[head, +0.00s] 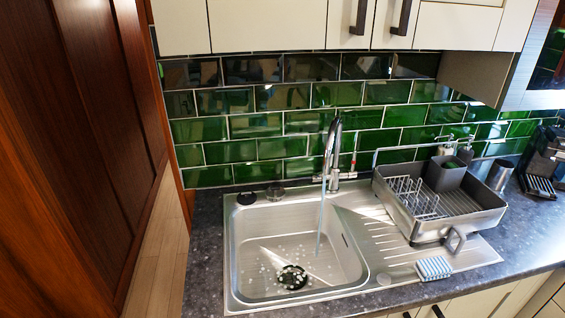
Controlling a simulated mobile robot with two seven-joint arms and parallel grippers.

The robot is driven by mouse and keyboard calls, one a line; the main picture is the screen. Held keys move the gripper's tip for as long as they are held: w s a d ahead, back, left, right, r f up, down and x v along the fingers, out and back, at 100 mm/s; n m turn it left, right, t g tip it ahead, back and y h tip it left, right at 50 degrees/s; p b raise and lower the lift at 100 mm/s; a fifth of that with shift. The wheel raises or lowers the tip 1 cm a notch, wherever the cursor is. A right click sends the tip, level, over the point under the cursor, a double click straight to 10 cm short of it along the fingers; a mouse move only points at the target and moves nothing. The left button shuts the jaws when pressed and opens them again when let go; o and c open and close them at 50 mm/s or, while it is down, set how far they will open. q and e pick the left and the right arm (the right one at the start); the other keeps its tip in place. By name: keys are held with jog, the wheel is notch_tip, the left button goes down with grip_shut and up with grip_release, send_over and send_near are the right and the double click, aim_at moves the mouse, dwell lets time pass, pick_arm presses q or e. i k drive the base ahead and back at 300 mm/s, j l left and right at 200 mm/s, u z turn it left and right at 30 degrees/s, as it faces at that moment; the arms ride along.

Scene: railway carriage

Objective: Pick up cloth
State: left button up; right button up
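A blue-and-white striped cloth (434,268) lies at the front right of the steel sink's draining board (375,250). It sits just in front of the dish rack and looks folded or bunched. Neither of my grippers is in the head view, so I cannot see how they stand to the cloth.
A steel sink bowl (260,245) with a running tap (332,150) lies left of the cloth. A grey dish rack (470,218) stands behind it. A wooden panel (85,120) closes the left side; cabinets (270,25) hang above.

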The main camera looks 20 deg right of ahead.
aim_at(433, 267)
jog(key=z, duration=1.9)
